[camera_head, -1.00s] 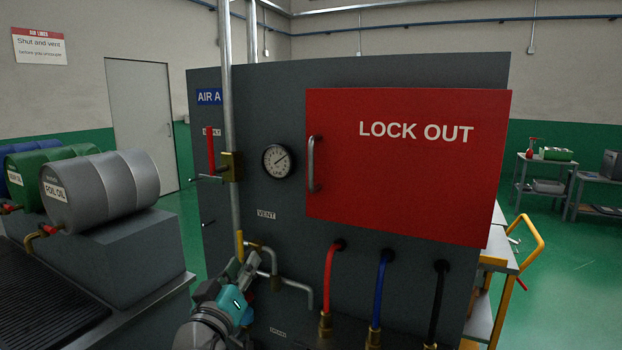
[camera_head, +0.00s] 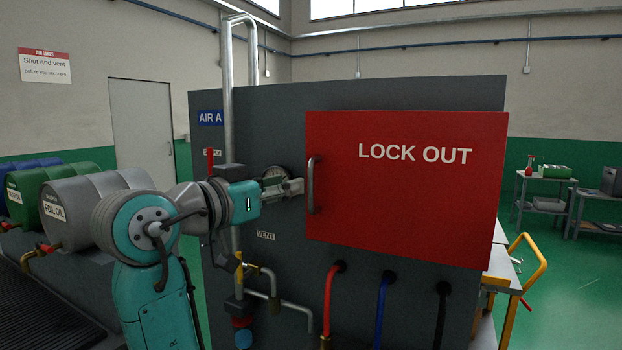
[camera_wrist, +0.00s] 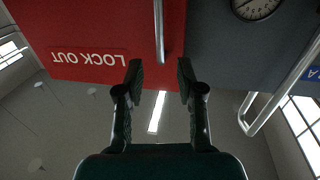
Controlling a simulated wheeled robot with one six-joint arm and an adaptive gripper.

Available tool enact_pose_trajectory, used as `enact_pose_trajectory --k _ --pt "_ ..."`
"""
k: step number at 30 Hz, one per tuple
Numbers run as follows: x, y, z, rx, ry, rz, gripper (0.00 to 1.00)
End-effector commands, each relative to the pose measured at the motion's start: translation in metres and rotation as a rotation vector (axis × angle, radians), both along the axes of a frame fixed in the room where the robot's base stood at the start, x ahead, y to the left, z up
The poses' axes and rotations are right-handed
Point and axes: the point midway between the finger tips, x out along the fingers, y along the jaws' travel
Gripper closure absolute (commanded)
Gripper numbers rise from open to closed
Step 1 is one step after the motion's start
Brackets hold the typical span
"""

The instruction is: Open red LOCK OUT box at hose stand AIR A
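The red LOCK OUT box (camera_head: 410,190) is on the grey panel of the stand labelled AIR A (camera_head: 210,118). Its red front lies flat and looks shut. Its vertical grey handle (camera_head: 313,185) is at the front's left edge. In the wrist view the red front (camera_wrist: 95,25) appears upside down. There my gripper (camera_wrist: 160,75) has its two fingers apart, with the handle (camera_wrist: 158,32) in line with the gap. I cannot tell whether they touch.
A vertical pipe (camera_head: 227,75) runs behind my arm. Red, blue and black hoses (camera_head: 383,290) hang below the box. Drums (camera_head: 75,210) lie at the left. A cart with a yellow rail (camera_head: 527,262) stands right of the panel. The space before the red front is clear.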

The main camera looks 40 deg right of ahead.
Motion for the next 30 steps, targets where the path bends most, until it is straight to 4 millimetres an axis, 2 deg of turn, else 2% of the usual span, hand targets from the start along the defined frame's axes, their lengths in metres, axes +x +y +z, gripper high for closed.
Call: enact_pose_trajectory --k 1,6,12,18,26,27,30 --pt "0.001 -0.011 0.000 -0.001 0.000 -0.005 0.63" --pt "0.005 -0.041 0.000 -0.001 0.001 -0.005 0.63" --pt "0.010 -0.068 0.000 -0.001 0.001 -0.003 0.63" --pt "0.012 -0.080 0.000 -0.001 0.001 0.000 0.63" --pt "0.012 -0.081 0.000 -0.001 0.001 0.000 0.63" --pt "0.012 -0.081 0.000 -0.001 0.001 0.000 0.65" --pt "0.012 -0.081 0.000 -0.001 0.001 0.000 0.90"
